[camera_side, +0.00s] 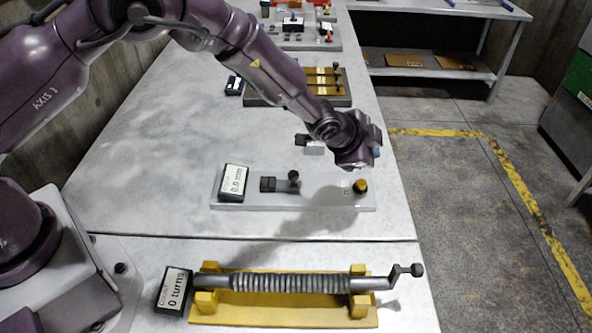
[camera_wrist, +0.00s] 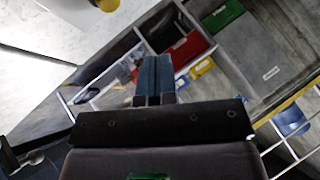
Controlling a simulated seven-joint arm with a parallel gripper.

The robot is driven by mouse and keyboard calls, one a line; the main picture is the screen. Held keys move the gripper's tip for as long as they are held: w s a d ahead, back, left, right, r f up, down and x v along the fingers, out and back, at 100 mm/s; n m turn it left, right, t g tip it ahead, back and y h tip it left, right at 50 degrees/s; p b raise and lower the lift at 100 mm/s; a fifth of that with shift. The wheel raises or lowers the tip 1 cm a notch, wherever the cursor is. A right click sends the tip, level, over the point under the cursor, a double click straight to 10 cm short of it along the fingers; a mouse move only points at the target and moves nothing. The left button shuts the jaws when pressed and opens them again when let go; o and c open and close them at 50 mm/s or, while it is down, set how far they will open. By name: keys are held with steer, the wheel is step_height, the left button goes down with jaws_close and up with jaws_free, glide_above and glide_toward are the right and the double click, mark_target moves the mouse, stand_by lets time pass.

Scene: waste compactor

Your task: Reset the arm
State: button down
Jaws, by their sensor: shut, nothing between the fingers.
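My gripper (camera_side: 377,151) hangs in the air above the table's right edge, behind the grey plate fixture with the yellow knob. It is small and partly hidden by my wrist in the side view. In the wrist view its two blue-grey fingers (camera_wrist: 153,80) lie together, shut, with nothing held between them.
The grey plate (camera_side: 325,197) has a "0.0 mm" display (camera_side: 233,182) and a yellow knob (camera_side: 360,186). In front is a yellow crank fixture (camera_side: 270,312) with a "0 turns" display (camera_side: 174,291). A brass-coloured fixture (camera_side: 322,80) stands behind. The table's left part is clear.

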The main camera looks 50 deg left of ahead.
steer(key=s, duration=0.1)
steer(key=a+f+g, duration=0.1)
steer(key=s+f+n, duration=0.1)
steer(key=shift+s+a+f+y, duration=0.25)
steer(key=shift+s+y, duration=0.1)
steer(key=shift+y, duration=0.05)
steer(key=s+a+r+n, duration=0.3)
steer(key=s+a+r, duration=0.2)
steer(key=s+r, duration=0.4)
steer(key=s+a+r+n+g, duration=0.1)
steer(key=s+a+r+n, duration=0.2)
steer(key=s+a+r, duration=0.3)
steer(key=s+a+r+n+g, duration=0.1)
steer(key=s+a+r+n, duration=0.2)
steer(key=s+r, duration=0.9)
steer(key=s+a, duration=0.2)
steer(key=s, duration=0.3)
steer(key=shift+s+a+n+y, duration=0.15)
steer(key=shift+s+n+y, duration=0.15)
steer(key=shift+s, duration=0.1)
